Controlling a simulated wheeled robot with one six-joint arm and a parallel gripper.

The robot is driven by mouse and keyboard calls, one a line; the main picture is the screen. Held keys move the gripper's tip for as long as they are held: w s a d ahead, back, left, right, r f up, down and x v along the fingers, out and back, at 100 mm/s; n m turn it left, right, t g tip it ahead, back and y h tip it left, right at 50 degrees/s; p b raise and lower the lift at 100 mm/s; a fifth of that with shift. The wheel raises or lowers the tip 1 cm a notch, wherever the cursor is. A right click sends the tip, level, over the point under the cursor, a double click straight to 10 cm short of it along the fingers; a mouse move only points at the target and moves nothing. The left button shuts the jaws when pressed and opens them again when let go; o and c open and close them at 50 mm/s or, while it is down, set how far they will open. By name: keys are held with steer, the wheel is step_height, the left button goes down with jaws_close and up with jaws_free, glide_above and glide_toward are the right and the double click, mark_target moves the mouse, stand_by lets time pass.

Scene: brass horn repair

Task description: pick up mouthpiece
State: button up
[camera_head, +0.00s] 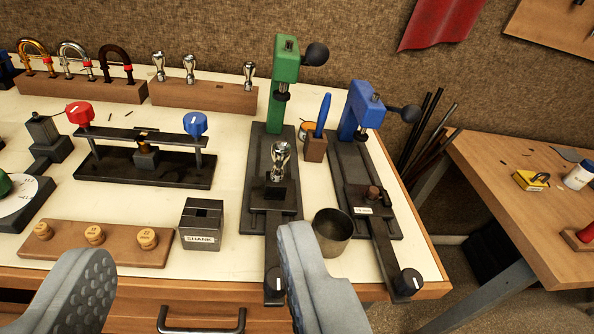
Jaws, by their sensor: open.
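A silver mouthpiece (280,158) stands upright in the base of the green press (285,75). More silver mouthpieces stand on a wooden rack (203,97) at the back: one on the left (158,66), one in the middle (189,68) and one at the right end (249,74). My gripper (197,255) is open and empty, its two grey fingers wide apart at the bottom of the picture. The right finger is in front of the green press's lower part and hides some of it. The fingers are apart from all the mouthpieces.
A black box marked SHANK (201,243) stands left of the green press. A metal cup (332,232) sits between it and the blue press (360,110). A clamp bar with red and blue knobs (140,135) and a wooden block with round plugs (80,248) are left.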

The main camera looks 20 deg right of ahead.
steer(key=w+d+r+n+g, duration=0.1)
steer(key=w+d+n+g, duration=0.35)
steer(key=w, duration=0.75)
steer(key=n+g+y, duration=0.3)
steer(key=g+y, duration=0.1)
steer(key=g, duration=0.3)
glide_toward(284, 147)
steer(key=x, duration=0.7)
steer(key=shift+w+f, duration=0.1)
steer(key=shift+w, duration=0.25)
steer(key=shift+s+x, duration=0.15)
steer(key=shift+x, duration=1.15)
steer(key=shift+s+x, duration=0.2)
steer(key=shift+x, duration=1.1)
steer(key=shift+f, duration=0.1)
steer(key=shift+c, duration=0.3)
jaws_close()
